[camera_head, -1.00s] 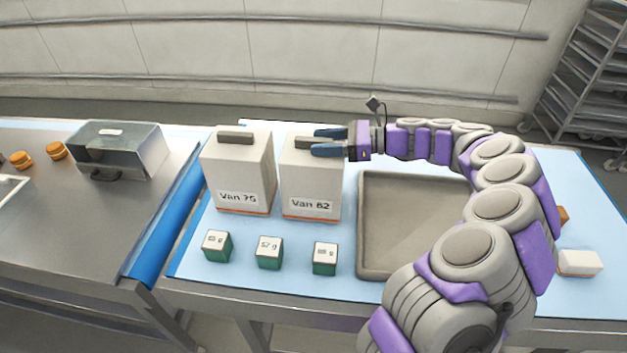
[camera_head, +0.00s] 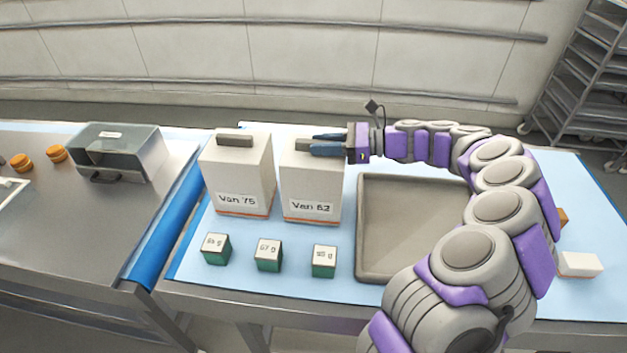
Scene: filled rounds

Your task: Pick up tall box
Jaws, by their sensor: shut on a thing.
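Two tall white boxes with orange bottom edges stand upright side by side on the light blue table top. The left tall box (camera_head: 236,175), labelled "Van 75", has a grey handle on top. The right tall box (camera_head: 312,185) has a label that seems to read "Van 62". My gripper (camera_head: 312,144) reaches in from the right over the top of the right box. Its two dark blue fingers are shut on that box's top handle, which they mostly hide. The box appears to rest on the table.
Three small green-and-white cubes (camera_head: 268,255) stand in a row in front of the boxes. An empty grey-brown tray (camera_head: 400,268) lies right of them, partly behind my arm. A small white box (camera_head: 580,264) is at the far right. A clear bin (camera_head: 118,152) stands on the left steel table.

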